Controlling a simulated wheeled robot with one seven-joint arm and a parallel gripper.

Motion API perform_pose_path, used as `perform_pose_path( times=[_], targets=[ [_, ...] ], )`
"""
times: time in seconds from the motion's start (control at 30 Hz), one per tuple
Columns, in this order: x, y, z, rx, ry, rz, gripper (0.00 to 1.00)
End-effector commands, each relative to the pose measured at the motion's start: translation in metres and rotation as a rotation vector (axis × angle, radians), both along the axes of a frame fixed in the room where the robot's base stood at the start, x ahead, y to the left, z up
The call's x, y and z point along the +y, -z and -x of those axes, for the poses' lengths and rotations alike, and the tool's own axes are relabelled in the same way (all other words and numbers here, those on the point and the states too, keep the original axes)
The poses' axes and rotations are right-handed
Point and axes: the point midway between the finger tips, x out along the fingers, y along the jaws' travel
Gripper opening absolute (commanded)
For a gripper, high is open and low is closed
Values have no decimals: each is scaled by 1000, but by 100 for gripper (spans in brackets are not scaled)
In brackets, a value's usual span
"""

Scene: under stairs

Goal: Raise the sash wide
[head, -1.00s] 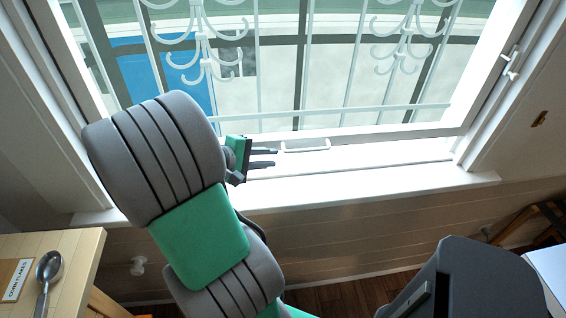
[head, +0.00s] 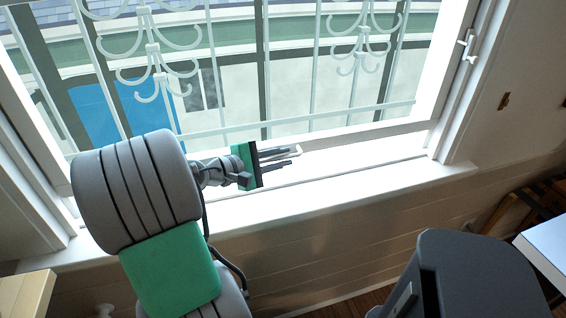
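The window sash has a white bottom rail (head: 375,133) sitting low, close to the white sill (head: 350,185). A pale loop handle (head: 297,150) projects from the rail near its middle and is partly hidden by my fingers. My gripper (head: 291,156) comes in from the left with its two dark fingers pointing right, a gap between them. The fingertips overlap the handle in this view. I cannot tell whether they touch it or whether it lies between them. The gripper does not look closed on anything.
A white scrolled grille (head: 265,80) stands beyond the glass. A window catch (head: 467,45) is on the right frame. A pale wooden table corner (head: 22,292) is at lower left, and a white surface (head: 545,250) at lower right. The sill right of my gripper is clear.

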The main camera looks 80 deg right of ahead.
Motion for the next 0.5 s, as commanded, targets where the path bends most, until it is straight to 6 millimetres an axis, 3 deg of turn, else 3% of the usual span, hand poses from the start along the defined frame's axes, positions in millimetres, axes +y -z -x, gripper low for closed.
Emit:
perform_pose_path(
  times=[0.33, 0.5],
  targets=[
    [-6, 1, 5, -2, 0, 0, 19],
    [-6, 1, 5, -2, 0, 0, 5]
  ],
)
